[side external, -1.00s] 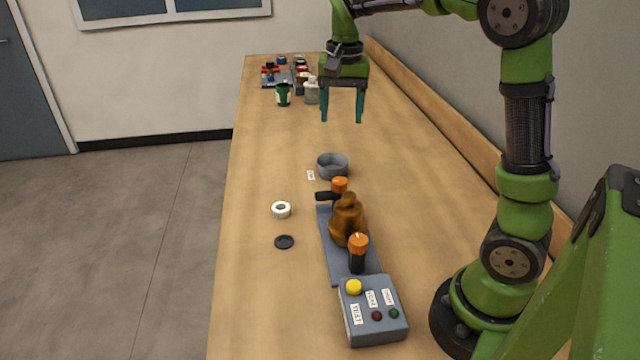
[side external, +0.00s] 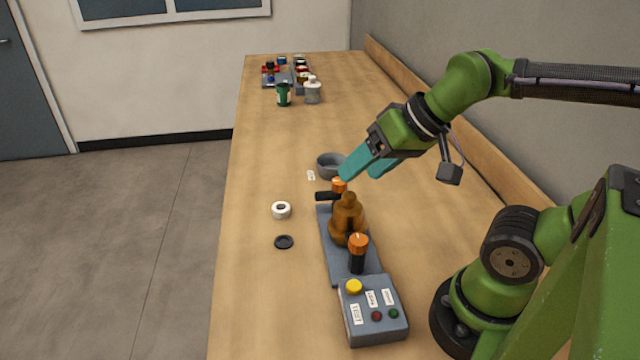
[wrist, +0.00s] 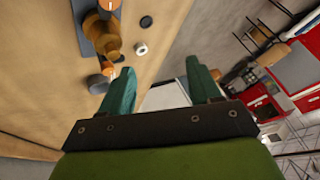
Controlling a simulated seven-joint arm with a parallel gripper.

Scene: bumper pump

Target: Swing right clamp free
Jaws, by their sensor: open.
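A brown pump body (side external: 346,222) stands on a grey base plate (side external: 335,262) on the table. An orange-topped clamp stands at each end of it. The far clamp (side external: 340,186) has its black arm pointing left, away from the pump. The near clamp (side external: 358,244) has an orange top on a black post; I cannot tell which way its arm points. My gripper (side external: 358,175) is open and empty, tilted, just above and beside the far clamp. The wrist view shows the pump body (wrist: 107,38) at upper left, with the far clamp (wrist: 107,68) near one teal finger.
A grey round dish (side external: 330,162) sits just behind the far clamp, close to my fingers. A control box (side external: 373,312) with buttons adjoins the plate's near end. A white ring (side external: 281,210) and black disc (side external: 284,242) lie left. Bottles (side external: 313,92) stand far back.

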